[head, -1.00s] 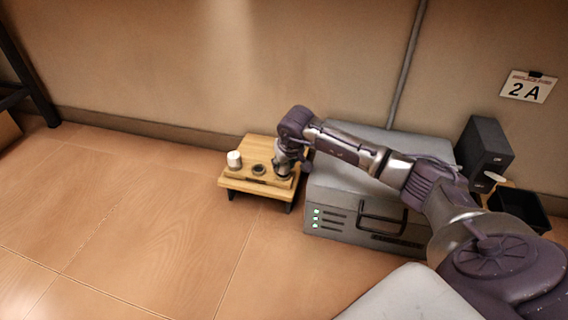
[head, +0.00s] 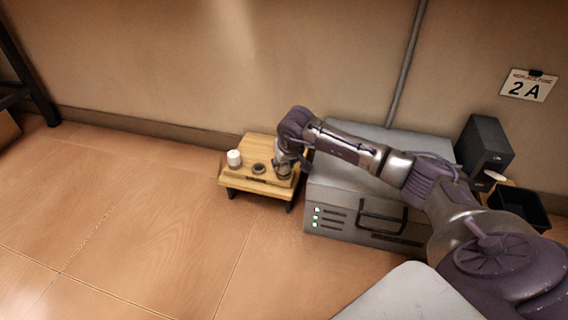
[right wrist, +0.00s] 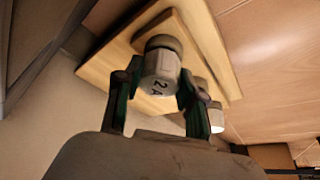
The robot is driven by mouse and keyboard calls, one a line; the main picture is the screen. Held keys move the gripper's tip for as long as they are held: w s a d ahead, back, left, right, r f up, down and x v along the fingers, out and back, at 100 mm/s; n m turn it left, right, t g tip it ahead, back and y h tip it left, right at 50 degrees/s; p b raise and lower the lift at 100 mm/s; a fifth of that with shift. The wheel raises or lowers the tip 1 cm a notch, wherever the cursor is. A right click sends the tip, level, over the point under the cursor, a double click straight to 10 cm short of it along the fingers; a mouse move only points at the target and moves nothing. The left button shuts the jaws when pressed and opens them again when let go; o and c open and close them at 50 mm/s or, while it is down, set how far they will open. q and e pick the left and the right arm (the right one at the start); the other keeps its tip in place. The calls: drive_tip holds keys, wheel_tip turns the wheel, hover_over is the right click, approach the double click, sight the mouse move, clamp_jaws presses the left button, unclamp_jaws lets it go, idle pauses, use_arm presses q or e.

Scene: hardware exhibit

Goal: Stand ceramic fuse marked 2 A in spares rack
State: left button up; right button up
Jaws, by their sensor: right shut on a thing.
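The ceramic fuse marked 2 A (right wrist: 160,78) is white with a grey end, and my right gripper (right wrist: 155,90) is shut on it in the right wrist view. In the head view my right gripper (head: 283,172) is at the right end of the low wooden rack (head: 240,182) and hides the held fuse. The fuse's grey end faces the rack wood; I cannot tell whether it is seated. Another white fuse (head: 234,158) stands at the rack's left end, with a dark ring-shaped seat (head: 258,169) between. My left gripper is not in view.
A grey metal case (head: 340,215) with a handle and green lights stands close to the rack's right. A dark box (head: 485,145) and a black bin (head: 522,205) are farther right. A 2 A sign (head: 528,87) hangs on the wall. The floor left of the rack is clear.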

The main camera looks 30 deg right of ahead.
drive_tip(key=shift+f, duration=0.2)
drive_tip(key=o, duration=1.2)
drive_tip(key=o, duration=0.5)
drive_tip(key=shift+c, duration=0.2)
drive_tip(key=shift+r+p, duration=2.95)
drive_tip(key=shift+r, duration=0.6)
